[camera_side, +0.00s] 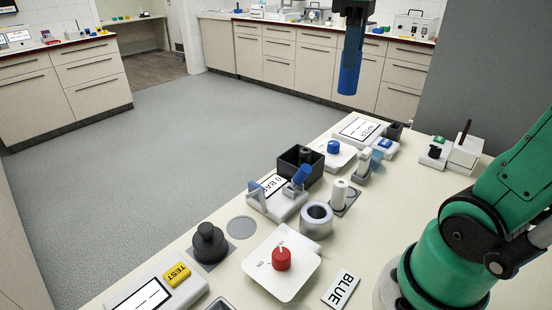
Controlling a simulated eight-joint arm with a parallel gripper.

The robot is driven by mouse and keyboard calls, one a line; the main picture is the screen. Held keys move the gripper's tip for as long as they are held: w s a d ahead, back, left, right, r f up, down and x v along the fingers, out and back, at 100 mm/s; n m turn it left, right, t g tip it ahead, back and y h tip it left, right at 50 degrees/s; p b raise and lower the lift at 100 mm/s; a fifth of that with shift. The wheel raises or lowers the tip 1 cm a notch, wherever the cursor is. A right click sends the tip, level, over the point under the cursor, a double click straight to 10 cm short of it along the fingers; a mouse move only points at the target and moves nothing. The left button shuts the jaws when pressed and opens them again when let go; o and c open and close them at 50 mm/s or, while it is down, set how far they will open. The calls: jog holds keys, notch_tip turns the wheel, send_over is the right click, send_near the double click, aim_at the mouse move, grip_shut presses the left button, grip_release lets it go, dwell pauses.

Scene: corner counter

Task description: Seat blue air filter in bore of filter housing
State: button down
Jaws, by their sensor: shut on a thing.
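My gripper (353,42) hangs at the top of the side view, high above the counter. It is shut on the blue air filter (349,79), a blue cylinder held upright with its lower end free in the air. A grey round body with a dark open bore (316,212), which looks like the filter housing, stands on the counter lower down and to the left. The filter is well apart from it. The bore faces up and looks empty, but its depth is hidden.
A "BLUE" card (341,289) lies in front. Room above the counter is clear.

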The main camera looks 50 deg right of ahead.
jog(key=a+f, duration=0.1)
jog(key=a, duration=0.6)
jog(key=f, duration=2.3)
jog(key=shift+s+d+f, duration=0.3)
jog(key=shift+s+f, duration=0.05)
jog(key=shift+f, duration=0.2)
jog(key=shift+c, duration=2.4)
grip_release()
jog(key=shift+r, duration=0.15)
